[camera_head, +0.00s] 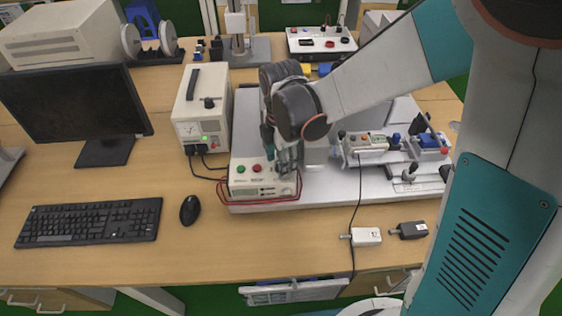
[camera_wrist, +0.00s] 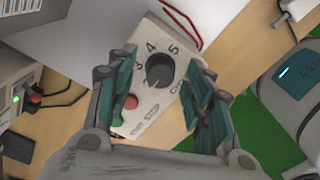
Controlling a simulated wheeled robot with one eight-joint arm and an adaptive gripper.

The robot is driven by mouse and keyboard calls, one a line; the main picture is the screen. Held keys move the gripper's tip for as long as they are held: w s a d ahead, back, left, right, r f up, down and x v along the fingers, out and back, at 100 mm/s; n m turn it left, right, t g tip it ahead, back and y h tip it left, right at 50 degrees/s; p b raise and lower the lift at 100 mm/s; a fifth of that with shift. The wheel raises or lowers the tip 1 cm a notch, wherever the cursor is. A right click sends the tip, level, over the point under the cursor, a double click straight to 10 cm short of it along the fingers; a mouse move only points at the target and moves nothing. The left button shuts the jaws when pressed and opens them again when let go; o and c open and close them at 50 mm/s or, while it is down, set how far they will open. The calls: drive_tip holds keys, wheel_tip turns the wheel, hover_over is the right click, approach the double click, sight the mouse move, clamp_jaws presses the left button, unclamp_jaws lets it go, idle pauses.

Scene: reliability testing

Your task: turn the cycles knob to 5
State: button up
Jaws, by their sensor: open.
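The cycles knob (camera_wrist: 160,69) is a round black knob on a pale control box, between my spread fingers in the wrist view. The numbers 2, 3, 4 and 5 show around it; a light mark on its lower edge seems nearest the 2, but its exact setting is hard to tell. The control box (camera_head: 248,190) sits at the front left of the grey plate in the head view, with a red and a green button. My gripper (camera_head: 290,160) is open above its right part and hides the knob there. In the wrist view, whether my fingers touch the knob cannot be told.
A power supply (camera_head: 203,105) with a lit green light stands behind the box. Red leads (camera_head: 262,202) loop along the box's front. A test fixture (camera_head: 365,150) stands on the plate to the right. A mouse (camera_head: 190,210) and keyboard (camera_head: 90,222) lie left.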

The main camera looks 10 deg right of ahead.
drive_tip(key=c, duration=1.1)
